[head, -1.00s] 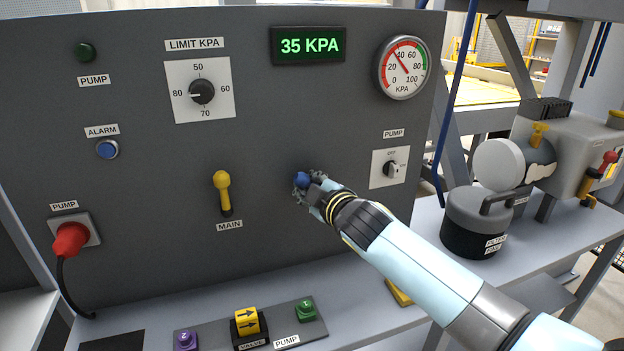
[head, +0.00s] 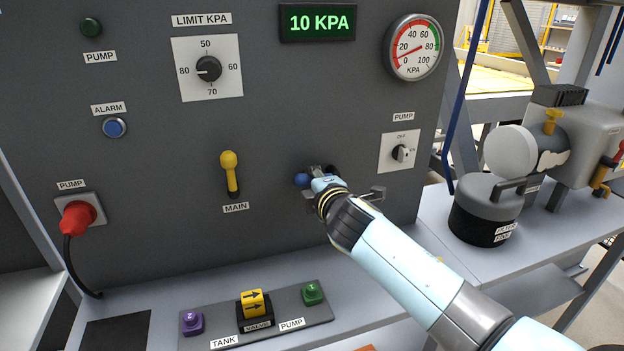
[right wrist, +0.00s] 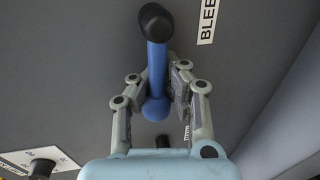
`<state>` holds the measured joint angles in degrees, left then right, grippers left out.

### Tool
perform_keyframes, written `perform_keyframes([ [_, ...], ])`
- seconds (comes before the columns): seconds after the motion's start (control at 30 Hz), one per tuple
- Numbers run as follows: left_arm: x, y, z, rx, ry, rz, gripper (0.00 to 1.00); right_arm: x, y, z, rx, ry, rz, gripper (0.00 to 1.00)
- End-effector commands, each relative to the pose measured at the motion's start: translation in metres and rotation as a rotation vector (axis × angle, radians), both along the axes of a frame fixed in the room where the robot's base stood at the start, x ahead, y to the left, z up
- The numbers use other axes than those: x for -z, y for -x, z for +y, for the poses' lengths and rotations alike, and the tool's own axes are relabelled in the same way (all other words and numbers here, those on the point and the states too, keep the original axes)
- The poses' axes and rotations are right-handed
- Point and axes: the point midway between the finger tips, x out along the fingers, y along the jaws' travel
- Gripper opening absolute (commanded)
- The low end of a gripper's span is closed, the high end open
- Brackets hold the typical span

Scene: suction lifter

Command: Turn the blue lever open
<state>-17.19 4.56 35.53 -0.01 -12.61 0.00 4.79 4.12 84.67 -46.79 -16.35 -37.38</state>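The blue lever's ball end (head: 302,180) shows on the grey panel, just left of my right gripper (head: 342,190), whose wrist hides part of it. In the right wrist view the blue lever (right wrist: 156,65) runs from a black pivot cap to its ball end. Seen in the head view, the ball lies left of the pivot. My right gripper's fingers are spread on both sides of the lever, with gaps to it. A partly cut-off label beside it reads "BLEE". My left gripper is not in view.
The yellow MAIN lever (head: 230,172) is to the left. The PUMP switch (head: 400,153) is to the right, near my arm. The display (head: 318,22) reads 10 KPA. A button box (head: 284,318) stands on the bench below; the filter pot (head: 487,212) is at right.

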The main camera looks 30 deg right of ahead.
Motion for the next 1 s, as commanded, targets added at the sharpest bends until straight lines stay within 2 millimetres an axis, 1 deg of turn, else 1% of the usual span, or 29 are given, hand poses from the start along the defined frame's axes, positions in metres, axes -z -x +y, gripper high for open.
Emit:
perform_keyframes([
  [0.03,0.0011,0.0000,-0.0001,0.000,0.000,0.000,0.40,0.0113,0.0049,0.0034,0.000,-0.004,0.018,0.00],
  [0.3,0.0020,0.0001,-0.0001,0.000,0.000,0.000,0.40,0.0126,0.0049,0.0034,-0.001,0.025,0.025,0.00],
  [0.8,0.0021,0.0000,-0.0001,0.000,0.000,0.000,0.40,0.0128,0.0049,0.0035,-0.002,0.028,0.026,0.00],
  [0.83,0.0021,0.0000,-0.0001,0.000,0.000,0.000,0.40,0.0128,0.0049,0.0035,-0.002,0.028,0.026,0.07],
  [1.0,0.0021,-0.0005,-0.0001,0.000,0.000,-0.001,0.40,0.0110,0.0042,0.0032,-0.002,0.031,0.023,0.29],
])
